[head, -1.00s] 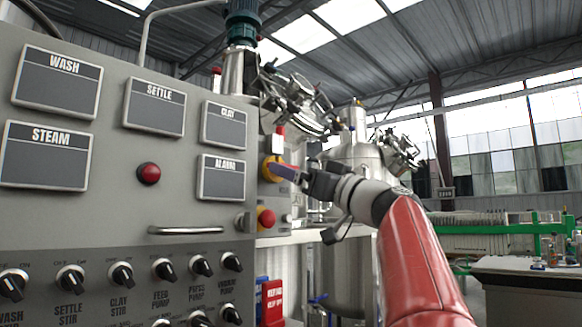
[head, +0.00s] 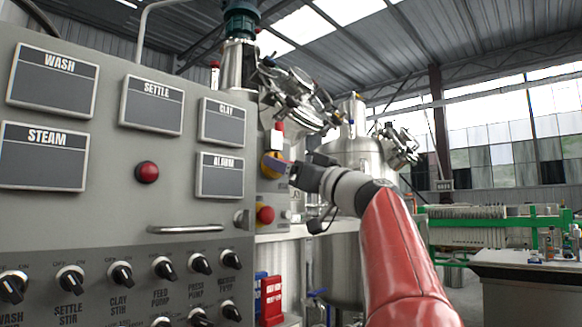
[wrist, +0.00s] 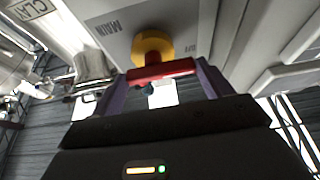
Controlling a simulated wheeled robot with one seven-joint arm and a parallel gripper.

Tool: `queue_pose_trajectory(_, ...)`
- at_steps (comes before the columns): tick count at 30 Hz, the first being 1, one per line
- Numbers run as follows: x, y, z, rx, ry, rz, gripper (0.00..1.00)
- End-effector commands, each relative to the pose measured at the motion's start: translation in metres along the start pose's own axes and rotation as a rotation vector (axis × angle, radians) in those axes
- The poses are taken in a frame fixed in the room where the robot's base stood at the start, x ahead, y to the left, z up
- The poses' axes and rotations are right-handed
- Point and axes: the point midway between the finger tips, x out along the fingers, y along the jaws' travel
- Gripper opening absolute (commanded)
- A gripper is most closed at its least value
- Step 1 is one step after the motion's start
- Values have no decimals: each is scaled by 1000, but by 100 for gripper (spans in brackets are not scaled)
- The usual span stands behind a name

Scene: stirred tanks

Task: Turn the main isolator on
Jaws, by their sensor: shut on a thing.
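The main isolator is a rotary switch with a yellow round base (head: 266,167) and a red handle. It is on the narrow side panel to the right of the big grey control panel. In the wrist view the yellow base (wrist: 152,44) is at the top centre, with the red handle (wrist: 160,72) lying across, slightly tilted, in front of it. My gripper (wrist: 160,77) has its purple fingers at both ends of the red handle and is shut on it. In the head view my gripper (head: 284,166) reaches the switch from the right and partly hides it.
A red emergency button (head: 265,214) sits just below the isolator. A metal bar handle (head: 185,228) and several black knobs are on the grey panel (head: 110,205). Steel tanks (head: 345,155) stand behind my arm. Open room lies to the right.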

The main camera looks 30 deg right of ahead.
Motion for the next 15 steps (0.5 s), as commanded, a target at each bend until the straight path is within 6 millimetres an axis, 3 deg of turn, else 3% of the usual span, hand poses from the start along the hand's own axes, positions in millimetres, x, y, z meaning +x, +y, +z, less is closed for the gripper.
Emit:
queue_pose_trajectory(8,0,-1,0,61,0,24,55)
queue_pose_trajectory(15,1,-3,-2,216,0,87,55)
